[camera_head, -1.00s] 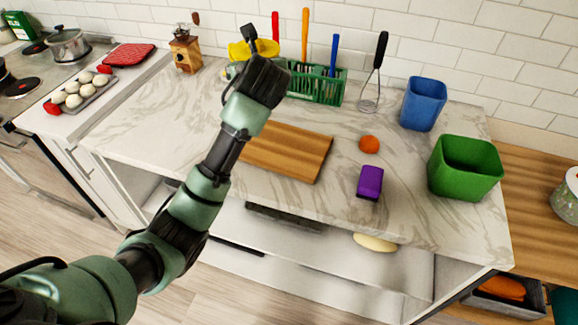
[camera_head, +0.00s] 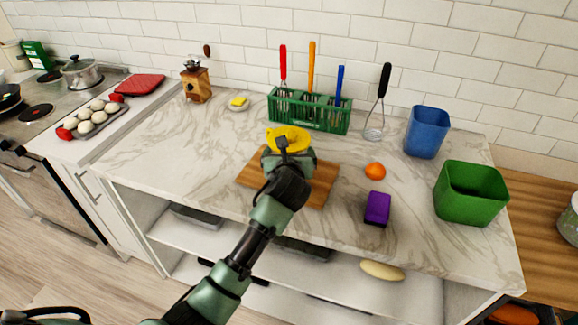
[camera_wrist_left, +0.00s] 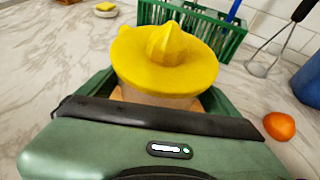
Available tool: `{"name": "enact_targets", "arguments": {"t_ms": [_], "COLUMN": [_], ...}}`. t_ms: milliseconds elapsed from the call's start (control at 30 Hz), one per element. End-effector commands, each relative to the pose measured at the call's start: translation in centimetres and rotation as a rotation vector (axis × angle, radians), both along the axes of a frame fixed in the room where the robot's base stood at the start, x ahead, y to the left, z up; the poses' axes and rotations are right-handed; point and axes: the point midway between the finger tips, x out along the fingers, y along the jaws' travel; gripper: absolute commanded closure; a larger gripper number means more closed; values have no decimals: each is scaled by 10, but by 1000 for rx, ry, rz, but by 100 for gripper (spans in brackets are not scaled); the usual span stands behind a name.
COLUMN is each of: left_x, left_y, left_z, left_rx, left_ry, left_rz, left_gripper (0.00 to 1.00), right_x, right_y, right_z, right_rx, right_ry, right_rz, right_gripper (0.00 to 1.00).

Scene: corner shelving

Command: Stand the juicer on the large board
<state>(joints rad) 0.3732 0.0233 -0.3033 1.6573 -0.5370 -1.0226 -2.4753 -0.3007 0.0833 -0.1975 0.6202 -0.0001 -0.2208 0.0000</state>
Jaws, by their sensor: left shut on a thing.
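The juicer (camera_head: 287,134) has a yellow top with a ridged cone. In the left wrist view the juicer (camera_wrist_left: 165,58) is upright, with a pale lower body between the green fingers. My left gripper (camera_head: 287,153) is shut on it, over the large board. The large wooden board (camera_head: 322,190) lies on the marble counter, partly covered by my arm. I cannot tell whether the juicer's base touches the board, since my gripper hides it. My right gripper is not in view.
A green utensil rack (camera_head: 310,112) stands behind the board. An orange (camera_head: 375,171), a purple box (camera_head: 377,208), a green bin (camera_head: 470,193) and a blue bin (camera_head: 426,132) are to the right. A sponge on a dish (camera_head: 238,103) sits at back left. The counter left of the board is clear.

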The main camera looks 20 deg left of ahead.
Motion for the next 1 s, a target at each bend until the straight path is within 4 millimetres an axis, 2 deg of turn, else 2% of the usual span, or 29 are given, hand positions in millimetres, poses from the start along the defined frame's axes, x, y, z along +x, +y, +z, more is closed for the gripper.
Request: {"name": "enact_targets", "arguments": {"t_ms": [133, 333, 767, 800, 1000], "left_x": [0, 0, 0, 0, 0], "left_y": [0, 0, 0, 0, 0], "left_z": [-13, -42, -49, -50, -50], "left_rx": [0, 0, 1, 0, 0], "left_ry": [1, 1, -2, 0, 0], "left_rz": [0, 0, 0, 0, 0], "left_gripper": [57, 57, 57, 2, 0], "right_x": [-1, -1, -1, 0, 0], "right_y": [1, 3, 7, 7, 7], "right_z": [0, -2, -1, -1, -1], "right_rx": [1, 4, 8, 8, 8], "right_ry": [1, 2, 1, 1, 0], "right_rz": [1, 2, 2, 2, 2], "right_gripper": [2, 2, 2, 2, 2]}}
